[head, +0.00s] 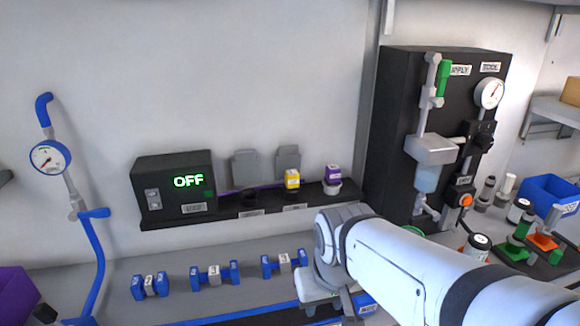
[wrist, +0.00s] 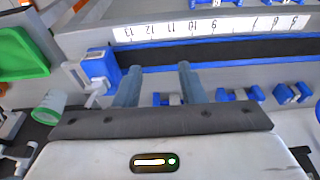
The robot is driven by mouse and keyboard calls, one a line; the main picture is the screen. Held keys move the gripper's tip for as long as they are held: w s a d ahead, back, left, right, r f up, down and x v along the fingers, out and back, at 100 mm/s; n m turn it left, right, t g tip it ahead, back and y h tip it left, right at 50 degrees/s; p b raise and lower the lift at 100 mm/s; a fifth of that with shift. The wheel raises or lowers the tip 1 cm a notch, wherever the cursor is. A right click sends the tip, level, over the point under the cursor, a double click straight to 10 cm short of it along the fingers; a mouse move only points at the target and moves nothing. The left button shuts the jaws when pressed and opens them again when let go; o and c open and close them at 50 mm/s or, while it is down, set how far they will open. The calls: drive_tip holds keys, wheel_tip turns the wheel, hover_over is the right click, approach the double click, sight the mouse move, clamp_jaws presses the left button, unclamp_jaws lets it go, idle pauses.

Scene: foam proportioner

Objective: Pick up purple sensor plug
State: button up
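The purple sensor plug (head: 333,174), with a white label, stands upright at the right end of the black shelf in the head view. A yellow plug (head: 292,180) stands to its left on the same shelf. I do not see the purple plug in the wrist view. My gripper is low over the bench, below and in front of the shelf, and largely hidden by my arm in the head view. In the wrist view my gripper (wrist: 159,70) has its two fingers apart with nothing held between them.
A black box (head: 175,188) reading OFF sits at the shelf's left end. Several blue and grey fittings (head: 213,275) lie on the bench below. A tall black panel (head: 395,130) with a gauge stands right of the plug. A numbered scale strip (wrist: 215,27) shows in the wrist view.

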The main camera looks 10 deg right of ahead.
drive_tip(key=shift+o, duration=0.6)
drive_tip(key=shift+w+a, duration=0.1)
drive_tip(key=shift+o, duration=1.4)
drive_tip(key=w+d+r+p, duration=0.2)
drive_tip(key=w+r, duration=0.3)
drive_tip(key=w, duration=0.1)
drive_tip(key=shift+w+r+p, duration=0.25)
drive_tip(key=shift+r+p, duration=0.05)
drive_tip(key=shift+p, duration=0.1)
wheel_tip(320, 180, up, 9)
drive_tip(key=t+p, duration=0.2)
drive_tip(key=p, duration=0.4)
hover_over(334, 168)
drive_tip(key=s, duration=0.2)
drive_tip(key=shift+p+x, duration=1.05)
drive_tip(key=shift+x, duration=2.5)
